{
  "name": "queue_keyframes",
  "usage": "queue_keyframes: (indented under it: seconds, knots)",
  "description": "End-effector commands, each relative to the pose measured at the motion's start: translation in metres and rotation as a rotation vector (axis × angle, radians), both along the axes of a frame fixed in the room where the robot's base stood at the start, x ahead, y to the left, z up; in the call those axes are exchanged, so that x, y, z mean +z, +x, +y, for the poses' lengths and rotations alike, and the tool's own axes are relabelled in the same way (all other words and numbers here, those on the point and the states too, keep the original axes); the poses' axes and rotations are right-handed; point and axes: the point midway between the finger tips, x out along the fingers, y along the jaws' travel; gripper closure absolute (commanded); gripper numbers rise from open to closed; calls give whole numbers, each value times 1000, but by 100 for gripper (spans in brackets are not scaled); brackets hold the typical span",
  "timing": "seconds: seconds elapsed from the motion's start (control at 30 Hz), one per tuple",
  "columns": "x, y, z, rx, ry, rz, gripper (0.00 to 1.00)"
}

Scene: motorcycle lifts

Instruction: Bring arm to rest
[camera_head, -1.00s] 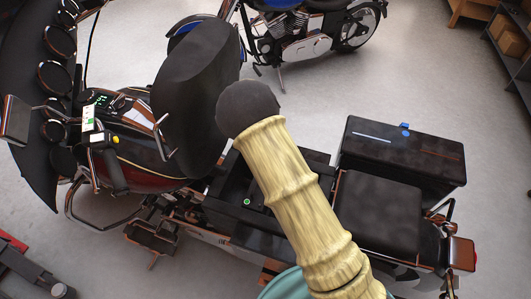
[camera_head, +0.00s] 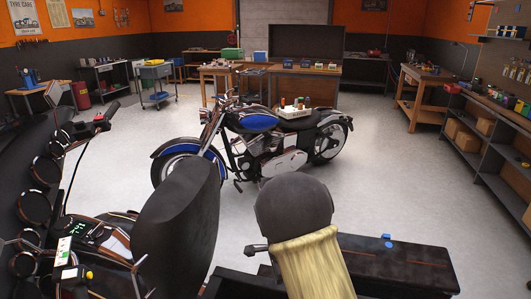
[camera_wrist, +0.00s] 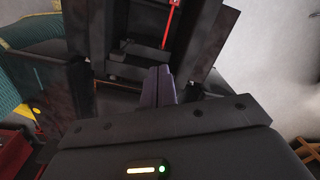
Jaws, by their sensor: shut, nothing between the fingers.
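My gripper (camera_wrist: 160,86) shows in the wrist view with its two dark fingers together and nothing between them. It points toward a dark frame-like structure (camera_wrist: 205,35) with a recess; I cannot tell whether they touch. In the head view my arm shows as a tan sleeve with a dark rounded joint at the bottom centre. The gripper itself is out of sight there.
A near motorcycle (camera_head: 180,225) with a tall black seat or backrest fills the lower left, close to my arm. A black case (camera_head: 395,262) lies at lower right. A blue motorcycle (camera_head: 262,145) stands beyond on open grey floor. Benches and shelves (camera_head: 485,130) line the walls.

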Motion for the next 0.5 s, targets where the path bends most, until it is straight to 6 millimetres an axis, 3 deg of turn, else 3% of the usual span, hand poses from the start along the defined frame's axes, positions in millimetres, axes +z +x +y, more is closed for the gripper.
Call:
queue_keyframes:
  seconds: [0.03, 0.1, 0.5]
  knots:
    - [19, -11, -13, 69, 4, -6, 100]
    - [36, -26, -28, 184, -2, -15, 100]
    - [120, -125, -92, 893, -107, -105, 100]
